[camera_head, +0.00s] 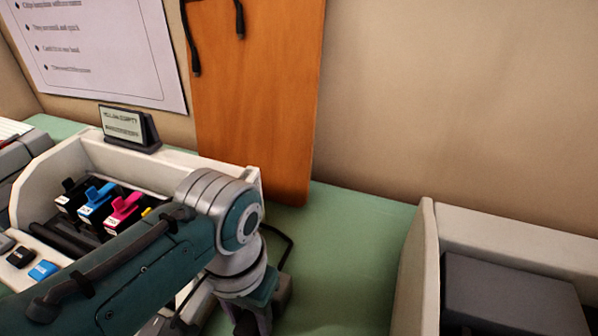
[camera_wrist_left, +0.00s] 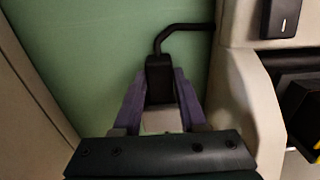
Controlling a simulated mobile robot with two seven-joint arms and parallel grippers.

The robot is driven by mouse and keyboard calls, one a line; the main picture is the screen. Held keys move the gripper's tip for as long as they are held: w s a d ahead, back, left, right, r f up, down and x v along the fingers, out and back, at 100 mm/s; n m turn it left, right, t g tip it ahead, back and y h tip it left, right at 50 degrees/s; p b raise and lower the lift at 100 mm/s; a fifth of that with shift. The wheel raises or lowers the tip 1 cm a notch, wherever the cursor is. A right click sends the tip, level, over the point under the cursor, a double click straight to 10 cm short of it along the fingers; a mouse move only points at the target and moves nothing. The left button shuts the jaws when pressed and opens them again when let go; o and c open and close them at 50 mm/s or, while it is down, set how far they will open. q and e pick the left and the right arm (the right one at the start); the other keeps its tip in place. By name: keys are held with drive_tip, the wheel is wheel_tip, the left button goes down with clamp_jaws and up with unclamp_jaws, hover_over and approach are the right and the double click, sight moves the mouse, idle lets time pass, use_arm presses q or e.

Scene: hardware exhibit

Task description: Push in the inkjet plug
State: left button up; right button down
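The inkjet plug is a black block (camera_wrist_left: 159,78) with a black cable that bends up and right to the pale printer housing; it shows in the left wrist view. My left gripper (camera_wrist_left: 160,88) has its two purple fingers on either side of the plug, closed against its sides. In the head view my left arm reaches across the open inkjet printer (camera_head: 150,172), and the gripper (camera_head: 255,318) points down beside its right side, partly cut off by the lower edge. The plug's front end and any socket cannot be made out. My right gripper is not in view.
The printer holds black, blue and magenta cartridges (camera_head: 125,212). A small display sign (camera_head: 128,128) stands behind it. An orange wooden board (camera_head: 255,90) leans on the wall. A second pale machine (camera_head: 425,260) stands at the right. The green tabletop (camera_head: 350,250) between is clear.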

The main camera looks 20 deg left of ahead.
sight(249, 320)
use_arm(q)
drive_tip(key=o, duration=0.4)
drive_tip(key=shift+w, duration=0.15)
drive_tip(key=shift+o, duration=0.2)
drive_tip(key=shift+r, duration=0.1)
wheel_tip(249, 320, up, 8)
drive_tip(key=p, duration=0.3)
drive_tip(key=shift+r+p, duration=0.25)
drive_tip(key=shift+p, duration=0.1)
drive_tip(key=shift+r, duration=0.6)
